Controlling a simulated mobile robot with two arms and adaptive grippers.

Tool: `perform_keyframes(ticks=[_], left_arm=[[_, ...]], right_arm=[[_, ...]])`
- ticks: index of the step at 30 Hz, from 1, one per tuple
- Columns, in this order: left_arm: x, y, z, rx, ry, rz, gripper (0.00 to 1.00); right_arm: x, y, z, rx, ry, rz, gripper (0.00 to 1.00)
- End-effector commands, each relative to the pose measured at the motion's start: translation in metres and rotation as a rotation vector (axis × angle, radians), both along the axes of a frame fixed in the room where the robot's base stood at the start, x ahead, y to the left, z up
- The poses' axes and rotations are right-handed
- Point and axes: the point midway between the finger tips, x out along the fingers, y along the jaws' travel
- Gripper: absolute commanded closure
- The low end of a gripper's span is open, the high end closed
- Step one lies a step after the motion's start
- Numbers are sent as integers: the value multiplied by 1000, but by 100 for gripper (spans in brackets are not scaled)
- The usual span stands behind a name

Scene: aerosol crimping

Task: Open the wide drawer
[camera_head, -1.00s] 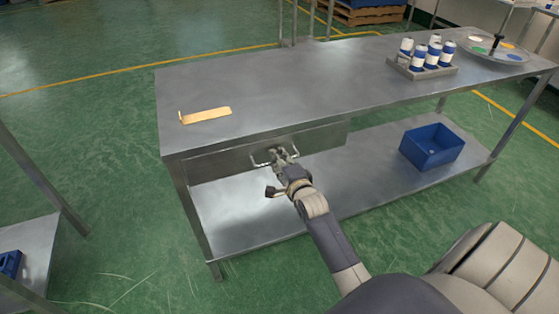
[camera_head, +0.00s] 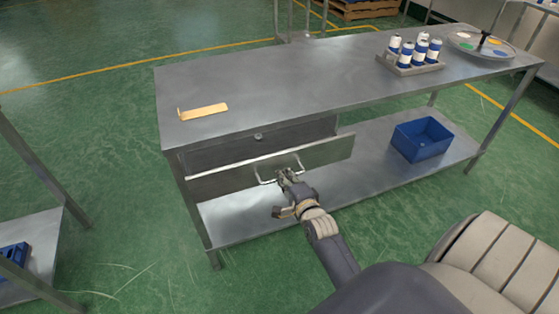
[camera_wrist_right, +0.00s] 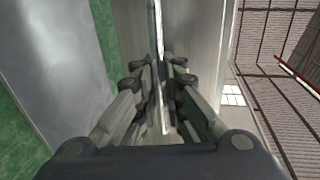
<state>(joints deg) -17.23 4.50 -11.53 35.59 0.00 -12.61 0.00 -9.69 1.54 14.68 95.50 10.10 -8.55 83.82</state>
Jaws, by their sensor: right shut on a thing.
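The wide drawer (camera_head: 327,153) is under the left part of the metal workbench. Its front panel stands out from the bench, with a gap behind it. A metal bar handle (camera_head: 266,181) is on the drawer front. My right gripper (camera_head: 284,176) is shut on the handle. In the right wrist view, the fingers (camera_wrist_right: 161,95) close around the thin handle bar, close to the metal drawer panel (camera_wrist_right: 195,45). The inside of the drawer is mostly hidden behind its front. My left gripper is not in view.
On the benchtop (camera_head: 290,85) are a yellow strip (camera_head: 203,112), a rack (camera_head: 408,69) of blue-and-white cans, and a round tray (camera_head: 480,46). A blue bin (camera_head: 421,138) sits on the lower shelf (camera_head: 345,180). Green floor in front of the bench is clear.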

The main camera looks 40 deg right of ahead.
Motion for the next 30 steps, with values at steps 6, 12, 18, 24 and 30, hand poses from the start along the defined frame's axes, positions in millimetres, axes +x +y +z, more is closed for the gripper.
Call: perform_keyframes(ticks=[6, 12, 18, 24, 30], left_arm=[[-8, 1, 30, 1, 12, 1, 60], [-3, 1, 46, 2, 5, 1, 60], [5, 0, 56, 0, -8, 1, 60], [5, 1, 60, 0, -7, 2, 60], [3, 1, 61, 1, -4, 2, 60]], right_arm=[[-56, 13, 5, 0, 3, -1, 100], [-106, 25, 4, -1, 2, 0, 100], [-144, 34, 3, -3, 1, 1, 100], [-168, 40, 3, -2, -4, 0, 100], [-177, 42, 2, -3, -5, 0, 100]])
